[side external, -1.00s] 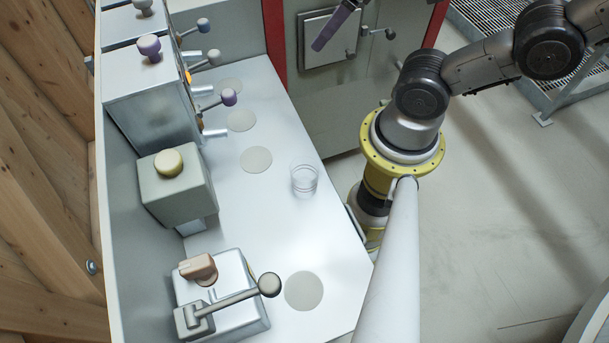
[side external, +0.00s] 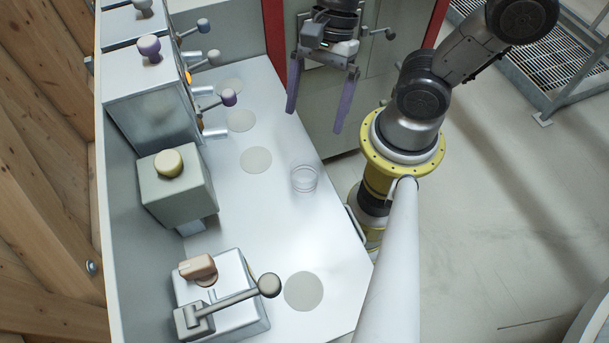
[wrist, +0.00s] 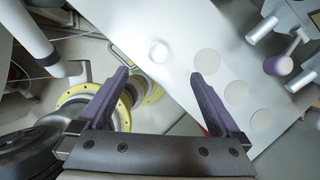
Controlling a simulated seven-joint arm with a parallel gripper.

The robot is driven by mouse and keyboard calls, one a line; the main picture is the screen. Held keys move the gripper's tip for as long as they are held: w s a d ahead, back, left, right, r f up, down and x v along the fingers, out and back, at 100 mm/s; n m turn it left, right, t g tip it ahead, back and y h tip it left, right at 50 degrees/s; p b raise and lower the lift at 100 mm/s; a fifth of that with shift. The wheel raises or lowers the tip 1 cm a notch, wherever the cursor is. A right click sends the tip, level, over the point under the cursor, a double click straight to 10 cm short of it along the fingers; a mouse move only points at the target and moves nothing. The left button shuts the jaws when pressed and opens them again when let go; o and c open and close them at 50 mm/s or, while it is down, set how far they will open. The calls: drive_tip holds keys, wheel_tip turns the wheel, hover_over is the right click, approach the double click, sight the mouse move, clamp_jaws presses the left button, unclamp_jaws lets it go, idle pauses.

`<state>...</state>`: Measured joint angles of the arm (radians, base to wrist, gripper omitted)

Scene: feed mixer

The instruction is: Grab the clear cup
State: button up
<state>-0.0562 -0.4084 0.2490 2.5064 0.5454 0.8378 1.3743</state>
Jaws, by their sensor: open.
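The clear cup (side external: 304,179) stands on the white counter (side external: 255,215), near its right edge in the side view. In the wrist view the cup (wrist: 158,52) shows small, beyond and between my fingertips. My gripper (side external: 315,122) is open and empty, with two purple fingers spread apart. In the side view it hangs above and behind the cup, near the counter's far right edge, apart from the cup. The wrist view shows the open gripper (wrist: 165,72) from behind its fingers.
A lever with a round grey end (side external: 269,285) juts over the front. Flat grey discs (side external: 304,291) mark the counter. The surface around the cup is clear.

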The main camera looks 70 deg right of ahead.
sight(306, 166)
drive_tip(key=x, duration=0.8)
drive_tip(key=shift+f, duration=0.2)
drive_tip(key=shift+s+x, duration=0.15)
drive_tip(key=shift+x, duration=0.65)
drive_tip(key=shift+s+x, duration=0.15)
drive_tip(key=shift+x, duration=1.65)
drive_tip(key=c, duration=1.3)
drive_tip(key=shift+r, duration=0.1)
